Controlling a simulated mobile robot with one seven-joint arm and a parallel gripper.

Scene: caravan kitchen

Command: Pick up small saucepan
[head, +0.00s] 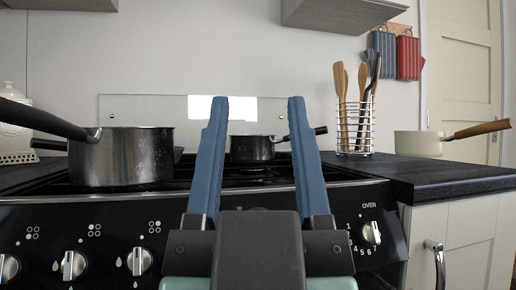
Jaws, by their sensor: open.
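A small dark saucepan (251,149) sits on a rear burner of the black hob, seen between my fingers in the head view. Its black handle points right, passes behind my right finger, and its tip (320,130) shows beyond. My gripper (264,104) is open and empty, fingers pointing up and forward in front of the hob. The fingers appear nearer to me than this pan; the exact gap cannot be told. A cream saucepan (418,144) with a wooden handle stands at the right; it is also small.
A larger steel pot (121,157) stands on the left of the hob, its long black handle pointing left. A wire utensil holder (355,128) stands on the dark worktop (430,173) at right. Oven knobs (371,233) line the front panel. A cupboard (345,13) hangs above.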

